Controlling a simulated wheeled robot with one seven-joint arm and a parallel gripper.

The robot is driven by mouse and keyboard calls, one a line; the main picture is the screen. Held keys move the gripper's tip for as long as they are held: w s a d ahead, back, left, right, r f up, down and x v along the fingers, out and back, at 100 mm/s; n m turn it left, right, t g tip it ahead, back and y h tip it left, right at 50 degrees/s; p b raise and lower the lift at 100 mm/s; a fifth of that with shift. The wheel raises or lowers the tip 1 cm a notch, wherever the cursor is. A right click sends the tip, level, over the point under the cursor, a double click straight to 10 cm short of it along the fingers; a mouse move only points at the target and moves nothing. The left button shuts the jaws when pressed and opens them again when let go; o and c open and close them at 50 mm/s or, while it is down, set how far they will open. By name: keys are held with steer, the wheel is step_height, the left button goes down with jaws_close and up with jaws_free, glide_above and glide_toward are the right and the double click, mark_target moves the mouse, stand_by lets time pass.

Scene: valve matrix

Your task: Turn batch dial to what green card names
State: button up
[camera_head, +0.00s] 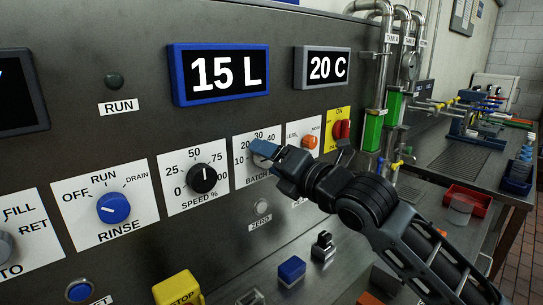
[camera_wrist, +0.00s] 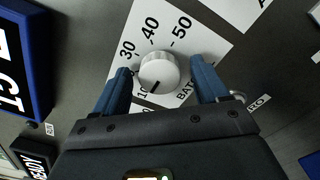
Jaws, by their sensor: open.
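The batch dial (camera_wrist: 160,72) is a silver knob on a white card with 10, 30, 40 and 50 visible around it in the wrist view. Its dark mark points down and slightly left, near the 10. My gripper (camera_wrist: 160,68) is open, with one blue finger on each side of the dial; I cannot tell whether they touch it. In the head view my gripper (camera_head: 264,151) covers much of the dial and part of its card. A blue-framed display (camera_head: 220,74) reads 15 L. I see no green card.
The speed dial (camera_head: 203,179) and blue rinse dial (camera_head: 113,208) are left of the batch card. An orange knob (camera_head: 310,142) and a red handle on yellow (camera_head: 342,130) are close on the right. A zero button (camera_head: 262,207) sits below. Pipes (camera_head: 384,60) stand farther right.

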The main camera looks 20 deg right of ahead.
steer(key=shift+c, duration=0.5)
steer(key=c, duration=1)
steer(key=shift+o, duration=0.2)
